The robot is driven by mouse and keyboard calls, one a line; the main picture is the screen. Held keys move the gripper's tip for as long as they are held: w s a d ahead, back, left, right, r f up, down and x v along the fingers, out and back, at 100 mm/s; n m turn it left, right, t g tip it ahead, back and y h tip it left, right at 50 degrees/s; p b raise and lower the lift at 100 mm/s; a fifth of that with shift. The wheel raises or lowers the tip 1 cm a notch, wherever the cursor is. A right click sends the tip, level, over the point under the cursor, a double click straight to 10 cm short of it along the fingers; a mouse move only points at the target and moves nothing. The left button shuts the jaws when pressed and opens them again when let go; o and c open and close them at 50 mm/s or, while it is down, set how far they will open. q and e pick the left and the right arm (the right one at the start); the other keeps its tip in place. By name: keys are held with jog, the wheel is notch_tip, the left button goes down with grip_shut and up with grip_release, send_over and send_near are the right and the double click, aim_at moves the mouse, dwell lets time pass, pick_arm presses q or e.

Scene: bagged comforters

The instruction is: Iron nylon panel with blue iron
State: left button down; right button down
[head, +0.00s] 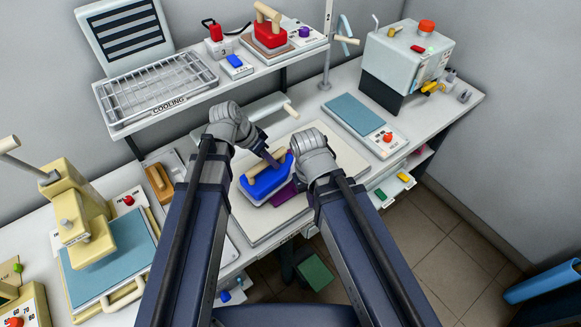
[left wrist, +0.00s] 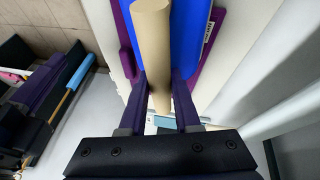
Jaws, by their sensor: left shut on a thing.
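The blue iron (head: 268,182) with a tan handle (head: 256,168) sits on the pale ironing board (head: 252,226) in the middle of the bench. My left gripper (head: 275,161) reaches the iron from behind and is shut on its handle. In the left wrist view the handle (left wrist: 150,40) lies between the two fingers, with the blue body (left wrist: 190,40) beyond. A purple panel (head: 284,194) shows beside and below the iron, partly covered by it. It also shows around the iron in the left wrist view (left wrist: 208,50). My right wrist is beside the iron; its fingers are hidden.
A red iron (head: 270,36) stands on the raised shelf, beside a wire cooling rack (head: 160,88). A cream press (head: 80,215) stands at the left and a grey machine (head: 408,58) at the back right. A blue-grey pad (head: 353,113) lies right of the board.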

pick_arm(q)
notch_tip(320, 180, up, 6)
jog(key=p, duration=0.5)
jog(key=shift+f, duration=0.1)
jog(key=shift+f, duration=0.1)
jog(key=shift+s+d, duration=0.1)
